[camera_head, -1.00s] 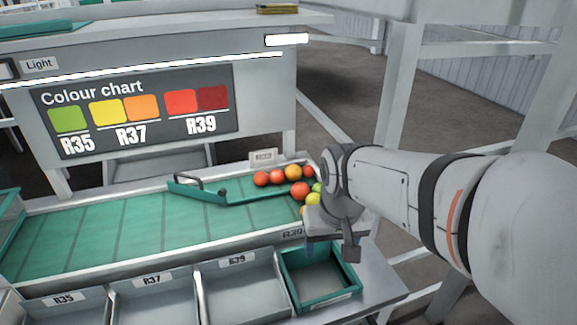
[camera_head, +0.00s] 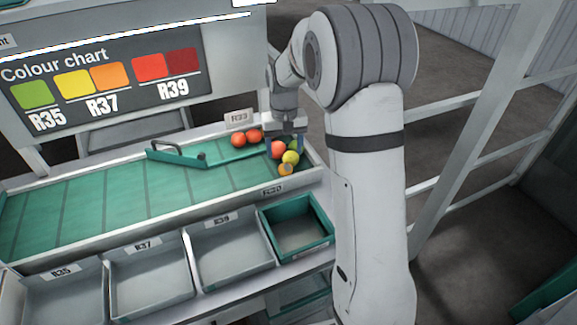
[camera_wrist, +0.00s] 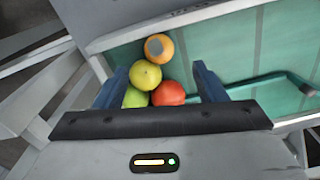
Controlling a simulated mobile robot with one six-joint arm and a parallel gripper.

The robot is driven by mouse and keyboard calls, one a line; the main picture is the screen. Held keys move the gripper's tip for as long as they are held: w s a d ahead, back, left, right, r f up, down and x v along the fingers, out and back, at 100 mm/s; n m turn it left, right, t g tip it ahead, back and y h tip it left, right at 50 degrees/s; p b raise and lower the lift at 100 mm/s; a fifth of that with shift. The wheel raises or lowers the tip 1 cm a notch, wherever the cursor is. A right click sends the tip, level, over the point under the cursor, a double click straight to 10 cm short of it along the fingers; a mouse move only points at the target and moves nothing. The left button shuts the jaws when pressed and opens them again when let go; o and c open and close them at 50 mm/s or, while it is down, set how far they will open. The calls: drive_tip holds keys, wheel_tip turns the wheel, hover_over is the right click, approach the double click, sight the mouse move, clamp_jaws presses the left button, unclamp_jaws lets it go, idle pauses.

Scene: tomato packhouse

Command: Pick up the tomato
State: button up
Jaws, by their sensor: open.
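Several tomatoes lie in a cluster at the right end of the green belt. In the head view there is a red one (camera_head: 278,149), a yellow-green one (camera_head: 290,157) and an orange one (camera_head: 285,169). The wrist view shows the orange tomato (camera_wrist: 159,47) with a grey spot, the yellow one (camera_wrist: 145,74), the red one (camera_wrist: 168,93) and a green one (camera_wrist: 136,98) partly hidden by my gripper. My gripper (camera_wrist: 160,88) is open above the cluster. The red and green tomatoes lie nearest, between its blue fingers in the picture. I cannot tell its height above them.
Two red tomatoes (camera_head: 246,137) lie behind the green guide bar (camera_head: 178,155). A green-rimmed crate (camera_head: 318,245) and grey bins labelled R35, R37 and R39 (camera_head: 232,250) stand in front of the belt (camera_head: 120,205). The belt's left part is clear.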

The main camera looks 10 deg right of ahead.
sight(285, 163)
drive_tip(key=f, duration=0.3)
drive_tip(key=f+p, duration=0.1)
drive_tip(key=f, duration=0.3)
drive_tip(key=shift+w+d, duration=0.1)
drive_tip(key=shift+w, duration=0.1)
drive_tip(key=shift+c, duration=0.2)
drive_tip(key=c, duration=0.8)
